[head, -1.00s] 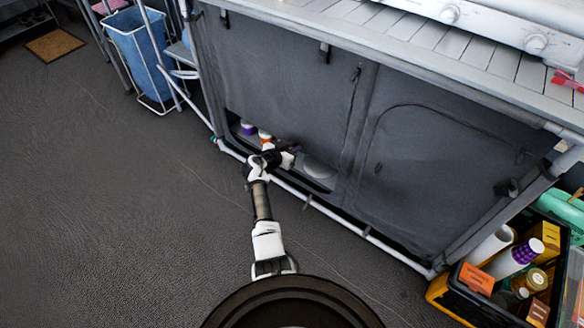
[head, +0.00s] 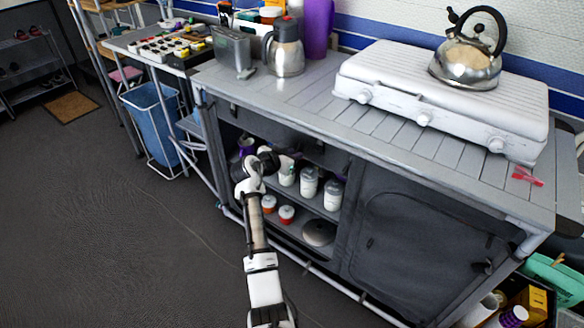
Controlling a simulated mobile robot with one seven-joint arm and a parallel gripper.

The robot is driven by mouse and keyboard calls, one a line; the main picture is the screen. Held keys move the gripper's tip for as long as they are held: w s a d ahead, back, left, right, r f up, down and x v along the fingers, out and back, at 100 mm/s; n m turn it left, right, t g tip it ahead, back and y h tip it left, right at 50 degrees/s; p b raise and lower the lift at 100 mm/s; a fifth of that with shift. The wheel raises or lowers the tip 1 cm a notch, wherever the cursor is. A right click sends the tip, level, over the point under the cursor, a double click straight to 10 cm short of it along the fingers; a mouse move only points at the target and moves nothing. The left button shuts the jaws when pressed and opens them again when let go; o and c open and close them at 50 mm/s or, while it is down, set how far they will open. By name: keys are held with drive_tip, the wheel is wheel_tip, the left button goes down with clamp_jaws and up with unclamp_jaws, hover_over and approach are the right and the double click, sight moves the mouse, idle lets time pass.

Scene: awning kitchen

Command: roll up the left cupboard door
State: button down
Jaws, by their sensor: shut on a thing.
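The left cupboard door (head: 312,150) is dark grey fabric on the cupboard under the worktop. It is raised, bunched near the top of the left opening, and the shelves below it are exposed. My gripper (head: 268,160) is at the upper left part of this opening, shut on the door. The fabric between the jaws is too small and dark to make out. The right cupboard door (head: 425,245) hangs down closed, with a curved zip line.
Jars and containers (head: 308,182) stand on the upper shelf. The worktop (head: 300,95) holds a stove (head: 440,100) and kettle (head: 468,58). Open floor (head: 110,230) lies at left.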

wheel_tip(320, 180, up, 6)
drive_tip(key=shift+d+f+p, duration=0.1)
drive_tip(key=shift+f+p, duration=0.15)
drive_tip(key=shift+p, duration=0.45)
drive_tip(key=shift+w+r, duration=0.1)
drive_tip(key=c, duration=1.3)
unclamp_jaws()
drive_tip(key=shift+f, duration=0.2)
drive_tip(key=shift+s+a+r, duration=0.1)
drive_tip(key=shift+s+a, duration=0.1)
drive_tip(key=shift+s, duration=0.05)
drive_tip(key=b+v, duration=0.1)
drive_tip(key=v, duration=1.2)
drive_tip(key=shift+s+b, duration=0.15)
drive_tip(key=shift+b, duration=0.15)
drive_tip(key=shift+a, duration=0.1)
